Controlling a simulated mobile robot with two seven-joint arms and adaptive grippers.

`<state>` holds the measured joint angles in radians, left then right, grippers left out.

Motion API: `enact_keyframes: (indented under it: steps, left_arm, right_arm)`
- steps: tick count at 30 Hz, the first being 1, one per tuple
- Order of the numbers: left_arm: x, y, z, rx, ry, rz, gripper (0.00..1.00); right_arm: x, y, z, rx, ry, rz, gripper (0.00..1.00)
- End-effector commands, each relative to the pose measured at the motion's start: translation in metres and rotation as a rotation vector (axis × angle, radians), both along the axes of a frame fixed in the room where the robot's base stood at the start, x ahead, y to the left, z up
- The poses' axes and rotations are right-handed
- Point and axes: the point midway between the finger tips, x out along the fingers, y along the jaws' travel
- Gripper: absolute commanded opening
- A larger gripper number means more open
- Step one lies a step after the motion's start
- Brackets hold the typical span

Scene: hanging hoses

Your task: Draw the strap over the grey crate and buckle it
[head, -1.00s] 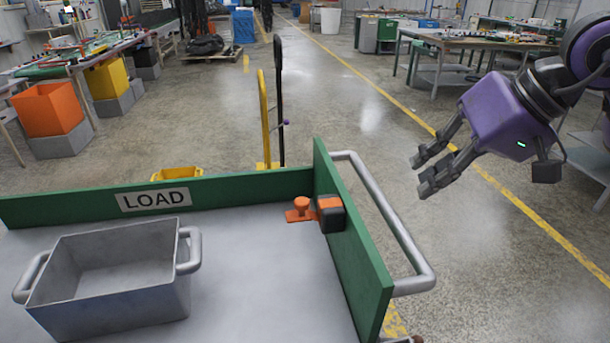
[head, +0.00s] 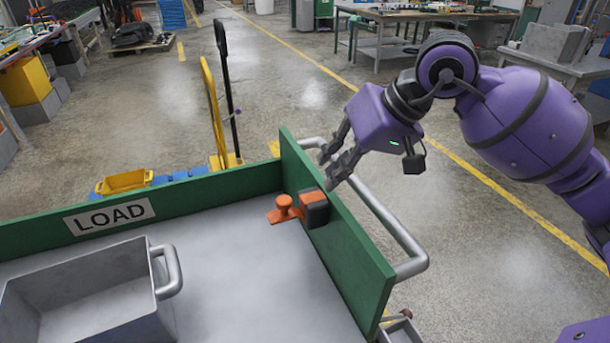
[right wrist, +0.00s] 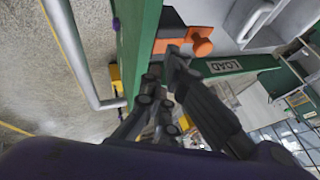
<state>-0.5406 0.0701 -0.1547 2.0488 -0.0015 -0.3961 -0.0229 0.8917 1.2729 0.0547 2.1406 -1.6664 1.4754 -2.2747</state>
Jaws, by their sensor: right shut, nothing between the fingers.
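The grey crate (head: 85,300) with side handles stands on the grey bed of the green-walled cart at lower left, cut off by the frame. A black-and-orange strap housing (head: 314,208) sits on the inner face of the right green wall, with an orange tab and knob (head: 285,208) at its left. No strap lies over the visible crate; no buckle shows. My right gripper (head: 330,168) is shut and empty, above and just right of the housing near the wall's top edge. In the right wrist view its fingers (right wrist: 170,75) point toward the orange knob (right wrist: 203,46). My left gripper is out of view.
The green right wall (head: 340,235) rises beside the housing, with a grey tubular handle (head: 400,225) outside it. A LOAD sign (head: 110,215) marks the back wall (head: 220,185). A yellow-and-black upright (head: 220,110) stands behind. Bare bed lies between crate and housing.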

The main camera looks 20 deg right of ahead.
Motion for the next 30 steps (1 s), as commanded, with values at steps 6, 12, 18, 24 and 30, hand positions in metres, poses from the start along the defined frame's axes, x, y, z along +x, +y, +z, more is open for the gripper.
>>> enact_keyframes:
  steps: [6, 12, 18, 24, 30]
  left_arm:
    - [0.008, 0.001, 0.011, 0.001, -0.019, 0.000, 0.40]
    - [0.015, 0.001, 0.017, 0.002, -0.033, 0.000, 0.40]
    - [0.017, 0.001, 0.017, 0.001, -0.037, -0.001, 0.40]
    - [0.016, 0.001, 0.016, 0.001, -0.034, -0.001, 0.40]
    - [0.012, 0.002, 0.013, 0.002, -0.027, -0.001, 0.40]
  right_arm:
    - [0.011, 0.028, -0.017, 0.003, -0.004, 0.004, 0.00]
    - [0.013, 0.045, -0.021, 0.001, -0.001, 0.000, 0.00]
    - [0.013, 0.047, -0.023, 0.000, 0.000, 0.000, 0.00]
    - [0.013, 0.047, -0.023, 0.000, 0.000, 0.000, 0.00]
    - [0.016, 0.048, -0.023, 0.000, -0.001, -0.001, 0.00]
